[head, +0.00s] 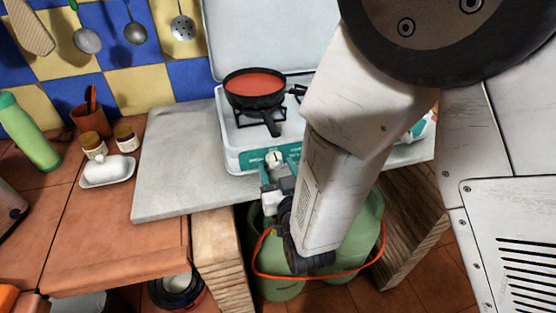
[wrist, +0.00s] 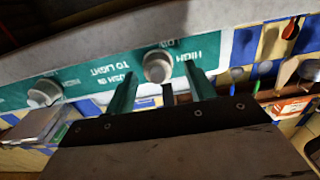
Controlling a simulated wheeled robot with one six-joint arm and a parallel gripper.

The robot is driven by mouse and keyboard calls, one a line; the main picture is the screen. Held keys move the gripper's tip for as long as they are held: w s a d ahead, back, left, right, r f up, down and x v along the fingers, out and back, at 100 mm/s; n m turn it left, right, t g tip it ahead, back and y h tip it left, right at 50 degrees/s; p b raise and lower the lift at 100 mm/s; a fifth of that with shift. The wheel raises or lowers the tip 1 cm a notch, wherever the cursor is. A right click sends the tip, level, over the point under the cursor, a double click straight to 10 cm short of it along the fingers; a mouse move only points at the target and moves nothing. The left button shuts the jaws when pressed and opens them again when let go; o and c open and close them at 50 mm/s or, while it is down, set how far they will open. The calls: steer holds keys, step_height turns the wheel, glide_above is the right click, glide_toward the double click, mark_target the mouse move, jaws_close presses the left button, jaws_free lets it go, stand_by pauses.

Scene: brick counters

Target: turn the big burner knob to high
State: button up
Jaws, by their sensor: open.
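A round silver knob (head: 274,158) sits on the teal front panel of the camping stove (head: 236,140), below the pan. Its pale pointer mark looks roughly upright in the head view. In the wrist view a knob (wrist: 157,65) lies between and just beyond the fingertips, near the lettering HIGH. My gripper (head: 270,177) is open, its fingers on either side of that knob's outline; whether they touch it I cannot tell. A second knob (wrist: 44,92) shows at the left of the wrist view. My arm hides the stove's right part in the head view.
A black pan (head: 256,98) with red contents stands on the left burner, its handle toward the front. A green gas bottle (head: 285,288) stands below the grey counter (head: 180,165). A butter dish (head: 107,172) and jars are at left.

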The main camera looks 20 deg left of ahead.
steer(key=shift+x, duration=0.75)
steer(key=shift+d, duration=0.15)
steer(key=c, duration=1)
